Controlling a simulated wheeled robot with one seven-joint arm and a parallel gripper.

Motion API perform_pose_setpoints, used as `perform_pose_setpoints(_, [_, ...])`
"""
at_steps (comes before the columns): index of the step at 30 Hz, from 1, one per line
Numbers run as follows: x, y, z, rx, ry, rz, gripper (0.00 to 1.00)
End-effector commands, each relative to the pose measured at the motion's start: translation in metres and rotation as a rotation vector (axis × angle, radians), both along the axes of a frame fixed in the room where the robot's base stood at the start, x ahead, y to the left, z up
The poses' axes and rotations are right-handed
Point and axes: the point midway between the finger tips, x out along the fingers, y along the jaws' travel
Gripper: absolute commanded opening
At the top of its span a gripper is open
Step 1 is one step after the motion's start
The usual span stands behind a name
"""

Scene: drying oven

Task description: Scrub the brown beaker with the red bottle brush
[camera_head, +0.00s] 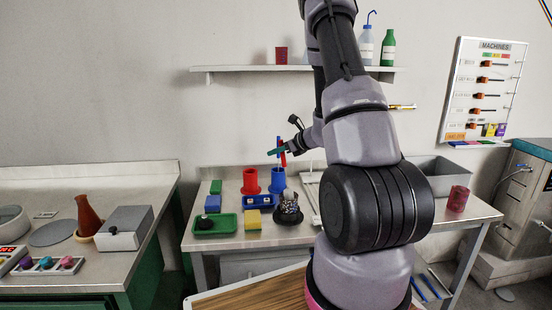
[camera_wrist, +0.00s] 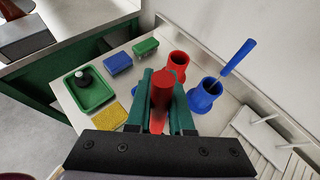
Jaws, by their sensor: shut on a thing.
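My gripper (camera_head: 281,152) is shut on the red bottle brush (camera_wrist: 168,80), seen end-on between the teal fingers (camera_wrist: 162,100) in the wrist view. In the head view the gripper is above the back of the middle table, and a bit of red shows at its fingers. The brush's bristles are hard to make out. A dark red-brown beaker (camera_head: 458,198) stands upright near the table's right end, well away from the gripper. A similar cup (camera_head: 282,55) is on the wall shelf. I cannot tell for certain which is the brown beaker.
A red holder (camera_head: 250,183) stands empty beside a blue holder (camera_head: 277,183) with a blue brush (camera_wrist: 237,58). A green tray (camera_head: 215,224), sponges (camera_head: 253,219) and a dark stand (camera_head: 290,214) are in front. A brown flask (camera_head: 88,218) is on the left bench.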

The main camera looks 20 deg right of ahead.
Motion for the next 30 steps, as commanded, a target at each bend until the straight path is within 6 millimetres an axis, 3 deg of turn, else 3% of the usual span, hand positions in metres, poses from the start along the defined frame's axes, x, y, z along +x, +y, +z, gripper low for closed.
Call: perform_pose_setpoints(30, [0.0, 0.0, 0.081, -0.001, -0.002, 0.0, 0.0])
